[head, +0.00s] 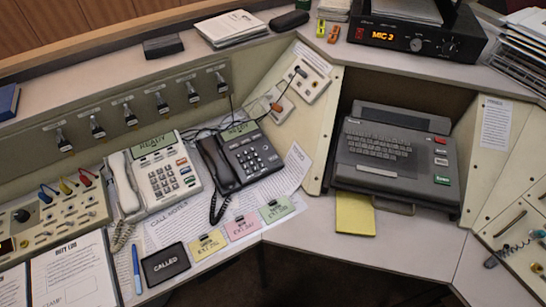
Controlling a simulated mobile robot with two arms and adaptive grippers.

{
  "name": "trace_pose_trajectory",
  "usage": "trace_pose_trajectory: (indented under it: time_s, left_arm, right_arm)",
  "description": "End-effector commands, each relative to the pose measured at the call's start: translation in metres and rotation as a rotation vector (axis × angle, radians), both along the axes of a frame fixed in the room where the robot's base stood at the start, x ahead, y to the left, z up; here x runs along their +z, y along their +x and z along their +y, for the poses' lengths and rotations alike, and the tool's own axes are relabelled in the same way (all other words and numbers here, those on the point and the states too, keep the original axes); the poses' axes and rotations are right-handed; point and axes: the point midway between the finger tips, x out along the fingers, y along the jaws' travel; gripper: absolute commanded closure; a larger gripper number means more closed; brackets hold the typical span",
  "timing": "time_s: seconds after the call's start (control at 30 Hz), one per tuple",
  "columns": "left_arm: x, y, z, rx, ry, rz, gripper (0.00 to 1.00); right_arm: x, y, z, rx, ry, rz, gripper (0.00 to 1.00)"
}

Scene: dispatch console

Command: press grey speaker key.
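Two desk phones stand side by side on the console. The cream phone (166,205) has its handset on the left, a square keypad, and a column of coloured keys at its right side. The dark phone (229,182) has a black handset on the left, pale number keys and a few small keys. Both small displays read READY. The key labels are too small to read, so I cannot tell which key is the grey speaker key. Neither of my grippers is in view.
Call notes and a black CALLED card (165,265) lie in front of the phones, with yellow, pink and green cards beside it. A grey keyboard terminal (396,183) sits in the recess to the right. A row of toggle switches (129,114) runs behind the phones.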

Motion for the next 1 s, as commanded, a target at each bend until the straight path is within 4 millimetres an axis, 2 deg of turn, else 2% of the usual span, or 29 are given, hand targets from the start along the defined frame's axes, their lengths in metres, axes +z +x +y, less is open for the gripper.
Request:
trace_pose_trajectory:
  time_s: [0.03,0.1,0.13,0.5,1.0]
  left_arm:
    - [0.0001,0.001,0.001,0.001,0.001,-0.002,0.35]
    - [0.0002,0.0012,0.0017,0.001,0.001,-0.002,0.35]
    - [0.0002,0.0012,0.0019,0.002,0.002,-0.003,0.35]
    - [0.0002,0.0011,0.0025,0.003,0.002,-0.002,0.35]
    - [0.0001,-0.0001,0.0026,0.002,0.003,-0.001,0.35]
  right_arm:
    - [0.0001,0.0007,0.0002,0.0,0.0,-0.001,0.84]
    - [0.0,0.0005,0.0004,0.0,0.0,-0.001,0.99]
    - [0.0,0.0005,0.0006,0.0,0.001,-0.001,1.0]
    - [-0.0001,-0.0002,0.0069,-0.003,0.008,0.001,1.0]
    - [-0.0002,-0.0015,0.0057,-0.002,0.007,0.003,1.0]
